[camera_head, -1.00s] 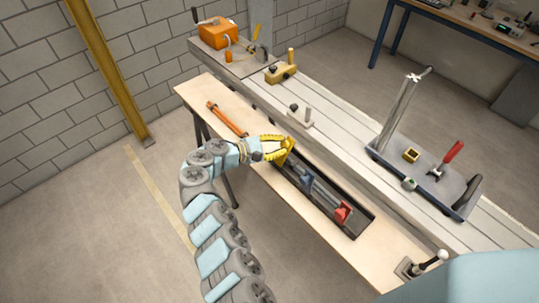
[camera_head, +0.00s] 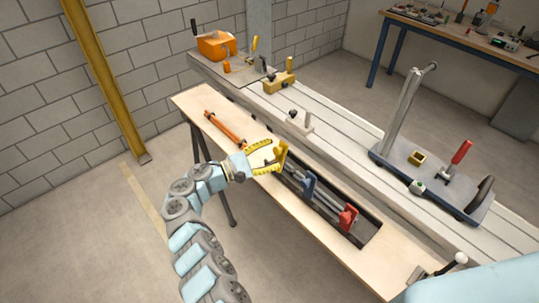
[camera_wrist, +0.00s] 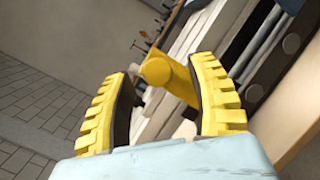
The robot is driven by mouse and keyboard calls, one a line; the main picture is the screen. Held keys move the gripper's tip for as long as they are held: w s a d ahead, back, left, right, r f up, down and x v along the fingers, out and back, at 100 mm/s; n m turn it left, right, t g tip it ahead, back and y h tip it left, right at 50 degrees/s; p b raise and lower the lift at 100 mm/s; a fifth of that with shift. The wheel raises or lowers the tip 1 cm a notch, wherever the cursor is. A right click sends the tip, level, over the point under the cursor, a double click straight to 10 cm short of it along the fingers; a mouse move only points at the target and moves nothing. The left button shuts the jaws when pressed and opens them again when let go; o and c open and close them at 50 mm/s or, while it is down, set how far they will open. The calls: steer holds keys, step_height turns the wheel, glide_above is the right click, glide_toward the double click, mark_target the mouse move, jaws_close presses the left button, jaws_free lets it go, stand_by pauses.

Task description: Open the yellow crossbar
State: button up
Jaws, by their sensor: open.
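The yellow crossbar (camera_head: 283,155) is an upright yellow piece at the left end of a dark recessed slot with grey rails. My gripper (camera_head: 267,157) has yellow ridged fingers spread apart just left of the crossbar. In the wrist view, the crossbar's rounded end (camera_wrist: 158,70) shows between the two open fingers (camera_wrist: 165,66), nearer the right finger. I cannot tell whether a finger touches it. The crossbar's lower part is partly hidden in the wrist view by the right finger.
A blue piece (camera_head: 308,186) and a red piece (camera_head: 347,217) stand farther along the slot. An orange bar (camera_head: 225,129) lies on the wooden bench (camera_head: 195,103) to the left. A long rail bed behind carries a grey cart (camera_head: 430,180) with a tall post.

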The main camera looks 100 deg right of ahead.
steer(key=v, duration=1.2)
stand_by(0.3)
steer(key=a+n+t+h+p, duration=0.3)
steer(key=a+n+h+p, duration=0.15)
steer(key=n+p, duration=0.85)
steer(key=shift+m, duration=0.5)
steer(key=x, duration=1.6)
steer(key=shift+s+a+r, duration=0.1)
steer(key=shift+s+r, duration=0.05)
steer(key=shift+r, duration=0.2)
jaws_close()
